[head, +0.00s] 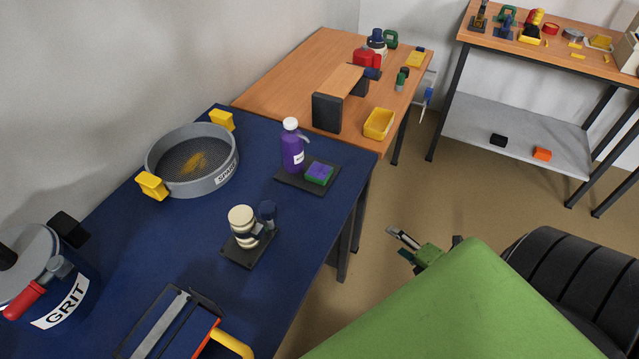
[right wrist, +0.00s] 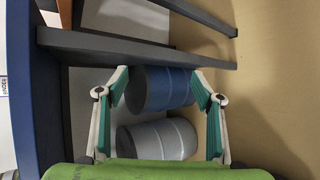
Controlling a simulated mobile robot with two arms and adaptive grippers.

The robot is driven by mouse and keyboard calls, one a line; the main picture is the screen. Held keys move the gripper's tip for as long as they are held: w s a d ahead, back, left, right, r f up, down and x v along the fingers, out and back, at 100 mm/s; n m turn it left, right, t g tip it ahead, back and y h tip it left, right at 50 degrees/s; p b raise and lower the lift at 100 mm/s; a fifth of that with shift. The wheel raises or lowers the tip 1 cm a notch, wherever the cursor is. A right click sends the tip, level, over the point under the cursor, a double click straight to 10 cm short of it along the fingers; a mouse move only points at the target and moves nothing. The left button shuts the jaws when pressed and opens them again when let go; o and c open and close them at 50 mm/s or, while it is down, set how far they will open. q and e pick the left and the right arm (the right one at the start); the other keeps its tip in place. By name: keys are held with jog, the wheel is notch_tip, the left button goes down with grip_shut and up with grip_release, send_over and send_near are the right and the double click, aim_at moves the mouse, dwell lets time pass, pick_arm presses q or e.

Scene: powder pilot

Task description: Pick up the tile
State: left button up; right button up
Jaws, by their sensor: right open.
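No object in view is clearly the tile. Flat dark square plates lie on the blue table (head: 200,262): one under the purple bottle (head: 292,152) and a purple-and-green block (head: 318,173), the other (head: 240,255) under a cream stacked piece (head: 242,226). My right gripper (head: 400,243) is beyond the right edge of the blue table, above the floor. The right wrist view shows its two fingers (right wrist: 160,84) spread apart with nothing between them, facing under the table. My left gripper is not in view.
A blue drum (right wrist: 165,90) and a white drum (right wrist: 160,139) are below, beyond my fingers.

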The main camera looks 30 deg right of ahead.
jog(key=w+r+n+t+y+b, duration=0.1)
jog(key=w+r+n+y, duration=0.15)
jog(key=r+n, duration=0.3)
jog(key=w+r+n+t+y+b, duration=0.1)
jog(key=w+r+n+t, duration=0.1)
jog(key=w+r+n, duration=0.4)
jog(key=n+g+y+b, duration=0.1)
jog(key=n+y+b, duration=0.1)
jog(key=n+y, duration=0.6)
send_near(324, 173)
jog(key=w+a+h, duration=0.1)
jog(key=w+a+n, duration=0.1)
jog(key=w+a+n+h, duration=0.1)
jog(key=shift+w+a+r+h, duration=0.15)
jog(key=shift+w+r+h, duration=0.05)
jog(key=shift+r+h, duration=0.15)
jog(key=shift+p+x, duration=0.75)
jog(key=shift+x, duration=1.25)
jog(key=shift+w+a+f, duration=0.15)
jog(key=shift+w+a, duration=0.2)
jog(key=shift+w, duration=0.2)
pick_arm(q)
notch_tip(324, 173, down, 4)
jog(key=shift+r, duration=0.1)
pick_arm(e)
jog(key=c, duration=1.4)
jog(key=shift+o, duration=0.2)
